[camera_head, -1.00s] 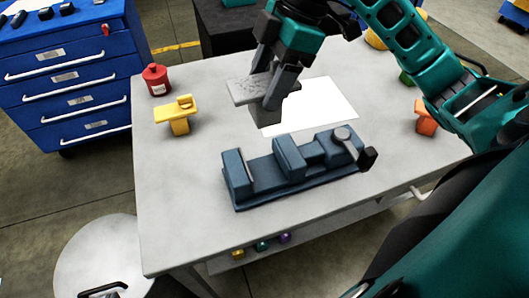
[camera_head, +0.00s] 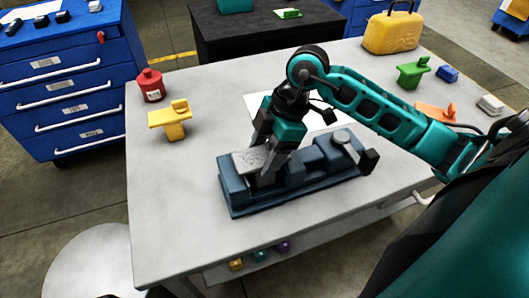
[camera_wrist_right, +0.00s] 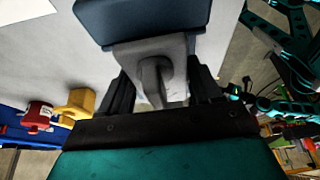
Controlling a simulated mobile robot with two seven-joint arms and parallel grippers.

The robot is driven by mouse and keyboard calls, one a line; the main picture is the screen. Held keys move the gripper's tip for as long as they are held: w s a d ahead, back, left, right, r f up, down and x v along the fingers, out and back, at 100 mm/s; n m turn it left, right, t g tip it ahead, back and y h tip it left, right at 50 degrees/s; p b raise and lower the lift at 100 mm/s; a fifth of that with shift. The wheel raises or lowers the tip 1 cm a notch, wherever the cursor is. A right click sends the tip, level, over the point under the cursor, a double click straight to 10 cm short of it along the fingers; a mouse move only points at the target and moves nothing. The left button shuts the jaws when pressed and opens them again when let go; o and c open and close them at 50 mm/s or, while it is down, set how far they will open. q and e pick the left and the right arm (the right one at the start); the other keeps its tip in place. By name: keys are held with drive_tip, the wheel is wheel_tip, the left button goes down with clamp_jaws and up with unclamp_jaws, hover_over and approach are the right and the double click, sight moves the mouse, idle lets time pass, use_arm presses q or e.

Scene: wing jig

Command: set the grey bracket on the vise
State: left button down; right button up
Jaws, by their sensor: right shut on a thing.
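The grey bracket (camera_head: 249,158) is at the left part of the blue vise (camera_head: 232,197) on the table, its flat plate level with the top of the vise jaws. My right gripper (camera_head: 266,178) is shut on the bracket from above. In the right wrist view the bracket (camera_wrist_right: 148,60) sits between the two fingers of the gripper (camera_wrist_right: 158,95), right against the vise (camera_wrist_right: 135,18). The bracket's lower part is hidden, so I cannot tell whether it rests on the vise. My left gripper is not in view.
A yellow bracket (camera_head: 169,121) and a red bottle (camera_head: 150,85) stand on the table's left. A green bracket (camera_head: 412,73), an orange bracket (camera_head: 434,113) and a yellow case (camera_head: 393,32) are at the right. The table front (camera_head: 190,250) is clear.

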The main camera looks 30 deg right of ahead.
drive_tip(key=o, duration=1.3)
drive_tip(key=p+v, duration=0.1)
drive_tip(key=v, duration=1.1)
